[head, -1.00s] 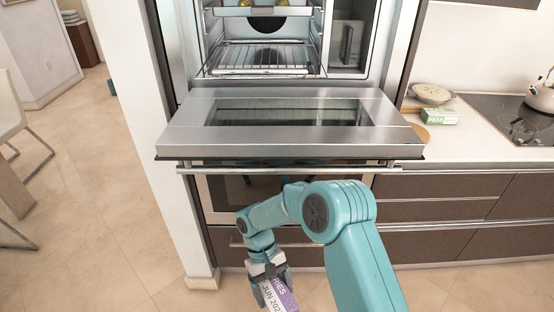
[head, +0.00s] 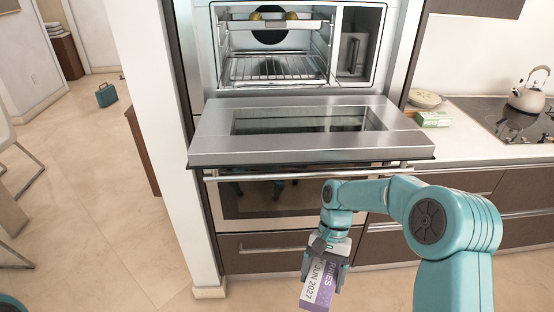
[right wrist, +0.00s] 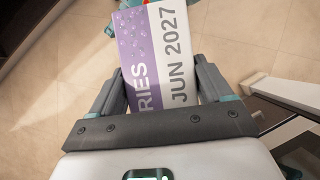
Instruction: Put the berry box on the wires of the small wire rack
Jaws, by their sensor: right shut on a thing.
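The berry box (head: 319,284) is white and purple with "RRIES" and "JUN 2027" printed on it. My right gripper (head: 327,262) is shut on it and holds it tilted in front of the lower oven, above the floor. In the right wrist view the berry box (right wrist: 158,55) sits between both fingers of the right gripper (right wrist: 160,88). The small wire rack (head: 275,68) is inside the open upper oven, well above and beyond the gripper. Its wires look bare. My left gripper is not in view.
The open oven door (head: 300,152) lies flat below the rack, its handle (head: 310,173) along the front edge. A tray (head: 272,22) with round yellowish things sits above the rack. A grey item (head: 352,52) stands in the right compartment. The counter holds a green-white box (head: 433,119) and kettle (head: 527,97).

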